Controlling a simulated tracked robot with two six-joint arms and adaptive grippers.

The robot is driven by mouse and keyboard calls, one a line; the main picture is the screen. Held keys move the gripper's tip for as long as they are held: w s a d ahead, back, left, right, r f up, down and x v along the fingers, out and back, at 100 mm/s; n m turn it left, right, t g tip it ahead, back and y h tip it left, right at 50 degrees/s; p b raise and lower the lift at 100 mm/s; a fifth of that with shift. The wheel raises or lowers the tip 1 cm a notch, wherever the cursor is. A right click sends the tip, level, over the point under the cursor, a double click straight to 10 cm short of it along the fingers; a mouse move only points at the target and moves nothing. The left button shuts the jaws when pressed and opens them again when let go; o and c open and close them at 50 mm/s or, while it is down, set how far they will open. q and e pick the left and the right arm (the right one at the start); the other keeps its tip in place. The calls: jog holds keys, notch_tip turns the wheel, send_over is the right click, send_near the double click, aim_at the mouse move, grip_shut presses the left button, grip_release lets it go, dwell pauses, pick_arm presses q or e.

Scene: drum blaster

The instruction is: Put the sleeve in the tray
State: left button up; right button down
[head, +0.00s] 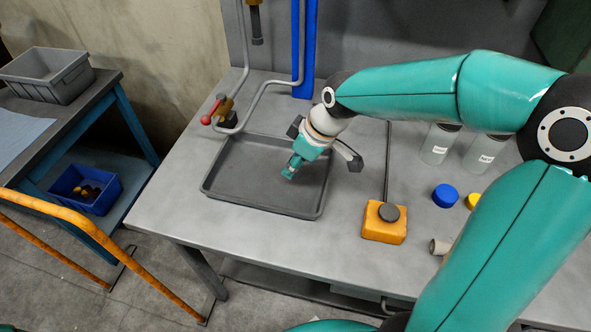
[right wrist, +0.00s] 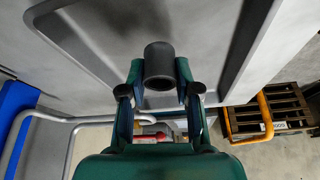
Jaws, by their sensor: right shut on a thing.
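The tray (head: 245,178) is a shallow dark grey pan on the bench, left of centre in the head view. My right gripper (head: 291,171) is over its right part, pointing down. In the right wrist view the gripper (right wrist: 159,80) is shut on the sleeve (right wrist: 159,62), a short dark grey cylinder between the two fingers. The tray's floor (right wrist: 105,35) shows behind it. The sleeve's height above the tray is hard to judge. In the head view the sleeve is not clearly visible. My left gripper is not in view.
An orange block with a dark knob (head: 385,221), a blue cap (head: 445,195), a yellow cap (head: 473,201) and a small pale tube (head: 439,247) lie right of the tray. Clear bottles (head: 437,146) stand behind. Pipes with a red-handled valve (head: 211,112) rise behind the tray.

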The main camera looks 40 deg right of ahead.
jog(key=shift+f, duration=1.35)
jog(key=c, duration=0.8)
grip_release()
jog(key=shift+r, duration=0.1)
jog(key=p+v, duration=0.1)
jog(key=v, duration=1.1)
jog(key=shift+w, duration=0.1)
